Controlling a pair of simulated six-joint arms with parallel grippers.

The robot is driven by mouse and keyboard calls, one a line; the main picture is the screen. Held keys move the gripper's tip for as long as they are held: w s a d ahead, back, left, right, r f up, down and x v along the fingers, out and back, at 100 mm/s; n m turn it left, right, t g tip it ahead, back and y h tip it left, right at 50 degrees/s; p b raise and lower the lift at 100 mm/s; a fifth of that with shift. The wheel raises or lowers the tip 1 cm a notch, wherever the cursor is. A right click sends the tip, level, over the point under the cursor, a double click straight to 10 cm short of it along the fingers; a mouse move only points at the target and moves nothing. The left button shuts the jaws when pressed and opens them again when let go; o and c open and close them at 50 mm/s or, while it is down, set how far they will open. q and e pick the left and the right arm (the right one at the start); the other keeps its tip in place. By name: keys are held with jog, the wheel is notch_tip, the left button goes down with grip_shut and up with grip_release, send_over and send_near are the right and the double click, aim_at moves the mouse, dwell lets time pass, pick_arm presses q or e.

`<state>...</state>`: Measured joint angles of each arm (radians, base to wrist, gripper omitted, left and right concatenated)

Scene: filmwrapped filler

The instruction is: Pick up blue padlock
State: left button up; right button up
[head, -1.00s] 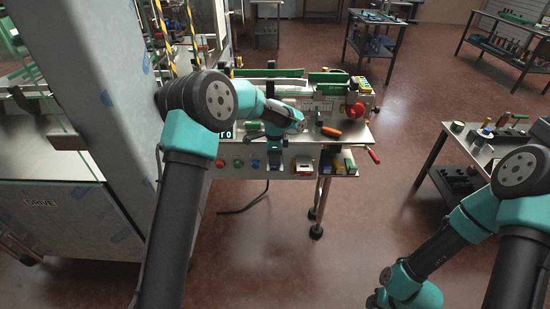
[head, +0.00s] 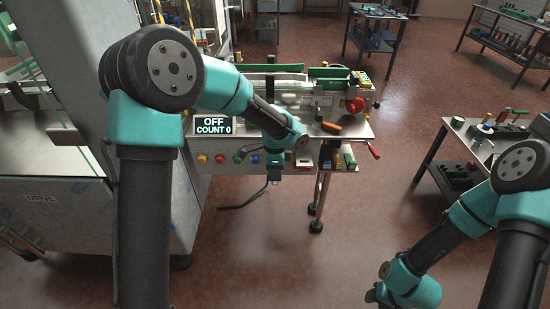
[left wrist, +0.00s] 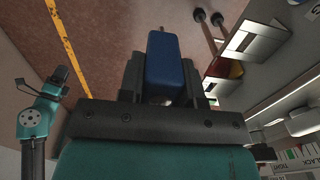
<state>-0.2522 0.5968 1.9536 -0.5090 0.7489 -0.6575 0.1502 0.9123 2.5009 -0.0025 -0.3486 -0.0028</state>
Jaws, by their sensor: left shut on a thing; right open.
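The blue padlock (left wrist: 165,65) is a blue block between the two dark fingers of my left gripper (left wrist: 161,82) in the left wrist view. The gripper is shut on it, and a small metal bit shows at its far end. In the head view my left gripper (head: 274,176) hangs in front of the machine's front panel, and I cannot make out the padlock there. My right gripper (head: 372,296) is only partly visible low in the head view, away from the machine, open.
The machine's front panel has coloured buttons (head: 237,158) and a display reading OFF, COUNT 0 (head: 213,125). An orange-handled tool (head: 331,128) lies on its top. A red-ended handle (head: 374,151) sticks out right. A side table (head: 470,140) with tools stands at the right; floor lies between.

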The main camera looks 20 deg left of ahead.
pick_arm(q)
jog(key=shift+s+d+r, duration=0.1)
jog(key=shift+s+d, duration=0.1)
jog(key=shift+s, duration=0.45)
jog(key=shift+s+d+r, duration=0.1)
jog(key=shift+s+d, duration=0.1)
jog(key=shift+s, duration=0.45)
